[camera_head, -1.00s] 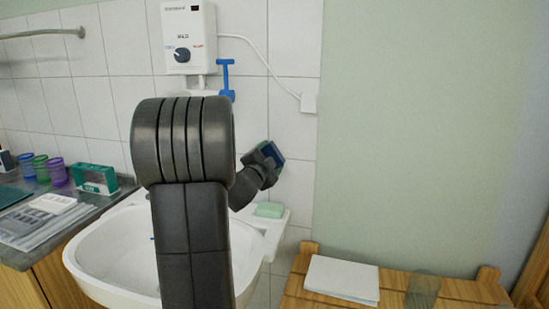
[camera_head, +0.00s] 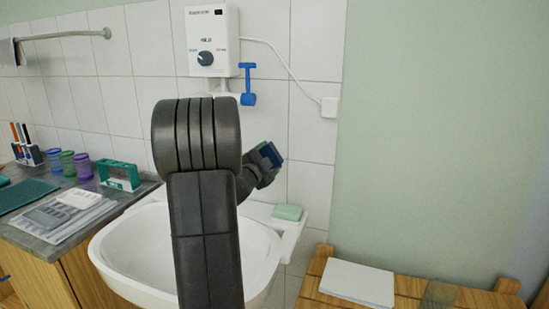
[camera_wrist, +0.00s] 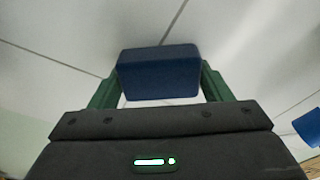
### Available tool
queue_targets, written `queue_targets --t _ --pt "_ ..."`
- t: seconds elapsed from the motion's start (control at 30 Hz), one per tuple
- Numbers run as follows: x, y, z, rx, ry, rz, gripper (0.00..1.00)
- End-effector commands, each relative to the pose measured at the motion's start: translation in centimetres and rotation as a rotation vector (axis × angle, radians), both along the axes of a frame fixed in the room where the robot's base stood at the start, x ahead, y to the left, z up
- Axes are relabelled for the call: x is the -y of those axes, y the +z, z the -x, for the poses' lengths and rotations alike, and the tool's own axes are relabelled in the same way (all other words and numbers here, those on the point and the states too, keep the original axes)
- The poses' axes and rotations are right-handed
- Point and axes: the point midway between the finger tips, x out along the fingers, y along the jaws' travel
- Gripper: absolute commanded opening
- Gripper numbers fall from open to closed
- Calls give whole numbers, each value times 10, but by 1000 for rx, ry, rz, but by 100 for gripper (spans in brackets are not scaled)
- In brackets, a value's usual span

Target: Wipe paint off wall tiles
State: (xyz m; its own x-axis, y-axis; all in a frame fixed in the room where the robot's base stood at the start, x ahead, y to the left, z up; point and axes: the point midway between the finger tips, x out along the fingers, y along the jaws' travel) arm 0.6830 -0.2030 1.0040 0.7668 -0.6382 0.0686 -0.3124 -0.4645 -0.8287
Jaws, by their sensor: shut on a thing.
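My gripper (camera_wrist: 158,88) is shut on a dark blue block (camera_wrist: 158,74), likely a sponge, with a green finger on each side of it in the wrist view. In the head view the blue block (camera_head: 268,155) is at the end of my arm, in front of the white wall tiles (camera_head: 312,120), above the sink's right corner. The block is close to the tiles; I cannot tell whether it touches them. No paint shows on the visible tiles. My arm hides part of the wall and sink.
A white sink (camera_head: 130,250) stands below my arm, with green soap (camera_head: 288,212) on its corner. A water heater (camera_head: 212,40) and a blue squeegee-like tool (camera_head: 248,85) hang above. A wooden bench (camera_head: 405,303) with a white pad (camera_head: 358,283) is at right; a cluttered counter (camera_head: 85,240) is at left.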

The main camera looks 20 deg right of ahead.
Motion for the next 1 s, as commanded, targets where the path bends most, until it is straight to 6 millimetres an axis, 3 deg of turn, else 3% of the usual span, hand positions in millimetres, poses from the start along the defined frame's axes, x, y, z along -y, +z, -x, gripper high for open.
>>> queue_targets --t 0.33,1.0 --pt "-3 0 2 1 2 1 47" --pt "-34 0 49 0 1 -1 47"
